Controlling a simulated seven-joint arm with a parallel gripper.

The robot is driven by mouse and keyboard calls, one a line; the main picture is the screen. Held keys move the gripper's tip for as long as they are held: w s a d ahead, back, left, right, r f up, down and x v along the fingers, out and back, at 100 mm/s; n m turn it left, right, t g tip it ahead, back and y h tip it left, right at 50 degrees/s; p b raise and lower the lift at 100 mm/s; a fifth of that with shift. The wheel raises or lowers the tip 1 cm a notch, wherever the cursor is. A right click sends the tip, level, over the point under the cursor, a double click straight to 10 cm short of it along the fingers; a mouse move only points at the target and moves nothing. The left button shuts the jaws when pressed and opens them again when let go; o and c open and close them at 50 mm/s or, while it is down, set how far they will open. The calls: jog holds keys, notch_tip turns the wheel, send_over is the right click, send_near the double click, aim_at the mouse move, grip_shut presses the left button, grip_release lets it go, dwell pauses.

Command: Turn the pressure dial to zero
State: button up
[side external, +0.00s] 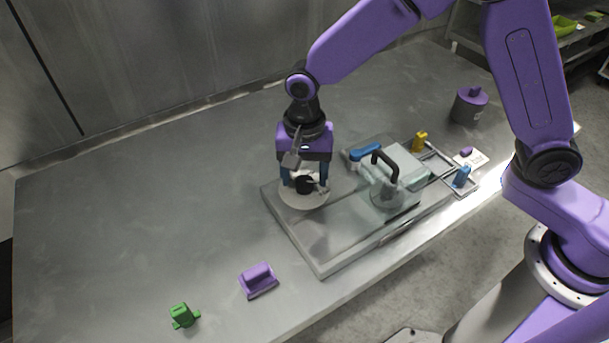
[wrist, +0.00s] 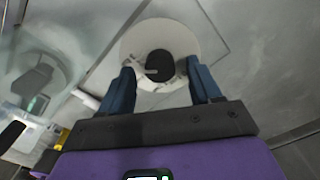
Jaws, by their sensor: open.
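The pressure dial has a pale round plate (side external: 304,200) at the back-left corner of the washer unit, with a black knob (side external: 305,184) at its centre. In the wrist view the black knob (wrist: 159,66) sits in the middle of the pale disc (wrist: 135,42), and a light pointer-like bar shows beside it. My gripper (side external: 305,180) points down right over the dial. In the wrist view its blue fingers (wrist: 159,78) are apart, one on each side of the knob, with gaps visible. The dial's markings are too small to read.
The washer unit (side external: 335,255) has a clear lid with a black handle (side external: 385,160). Near it are a blue lever (side external: 365,152), a yellow block (side external: 419,142) and a blue block (side external: 461,176). Purple (side external: 258,280) and green (side external: 183,316) pieces lie front left. The table's left is clear.

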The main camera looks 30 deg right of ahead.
jog(key=shift+f, duration=0.65)
jog(key=c, duration=1)
jog(key=shift+c, duration=0.2)
